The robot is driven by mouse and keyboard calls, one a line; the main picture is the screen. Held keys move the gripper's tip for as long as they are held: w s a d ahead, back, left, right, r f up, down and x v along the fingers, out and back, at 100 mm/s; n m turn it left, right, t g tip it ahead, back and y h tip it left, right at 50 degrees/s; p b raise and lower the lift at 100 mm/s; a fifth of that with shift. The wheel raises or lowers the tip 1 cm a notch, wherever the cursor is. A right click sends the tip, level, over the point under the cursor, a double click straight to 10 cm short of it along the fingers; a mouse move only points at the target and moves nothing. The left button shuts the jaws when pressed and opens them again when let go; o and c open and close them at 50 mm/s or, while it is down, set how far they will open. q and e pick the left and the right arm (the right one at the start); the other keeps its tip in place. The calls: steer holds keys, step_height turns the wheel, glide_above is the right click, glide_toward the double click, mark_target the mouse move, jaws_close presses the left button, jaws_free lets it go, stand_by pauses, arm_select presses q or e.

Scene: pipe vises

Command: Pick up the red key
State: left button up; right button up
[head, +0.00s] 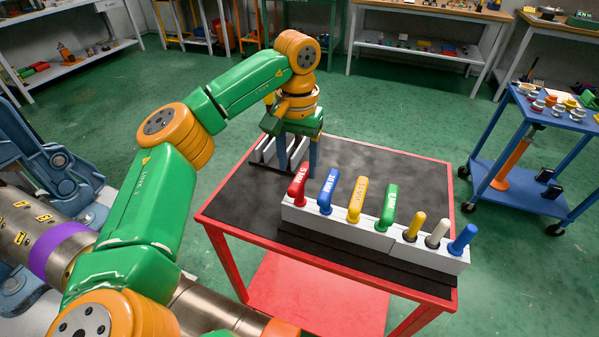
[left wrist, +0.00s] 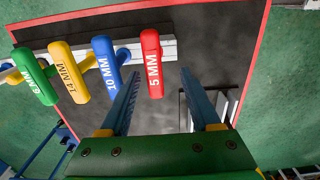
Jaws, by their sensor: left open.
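The red key (head: 298,185), marked 5 MM, stands at the left end of a white holder (head: 330,222) on the table. It also shows in the left wrist view (left wrist: 152,62). My left gripper (head: 297,168) points down just behind the red key, open and empty. In the left wrist view its two blue fingers (left wrist: 160,74) appear on either side of the red key, the left finger close to the blue key. I cannot tell whether the fingers reach down to the key's height. My right gripper is not in view.
Blue (head: 328,190), orange-yellow (head: 357,199) and green (head: 389,206) keys stand right of the red one, then several short coloured pegs (head: 437,234). A pale slotted rack (head: 264,152) lies behind my gripper. The dark tabletop (head: 400,165) is clear at the back right.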

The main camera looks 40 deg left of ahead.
mark_target(300, 200)
arm_select(q)
steer(key=shift+s+f, duration=0.1)
steer(key=shift+f, duration=0.05)
steer(key=f, duration=0.2)
steer(key=f+p, duration=0.1)
steer(key=f, duration=0.1)
steer(key=d+f, duration=0.1)
steer(key=f, duration=0.1)
steer(key=shift+s+f, duration=0.1)
steer(key=shift+f, duration=0.1)
steer(key=shift+r, duration=0.1)
jaws_close()
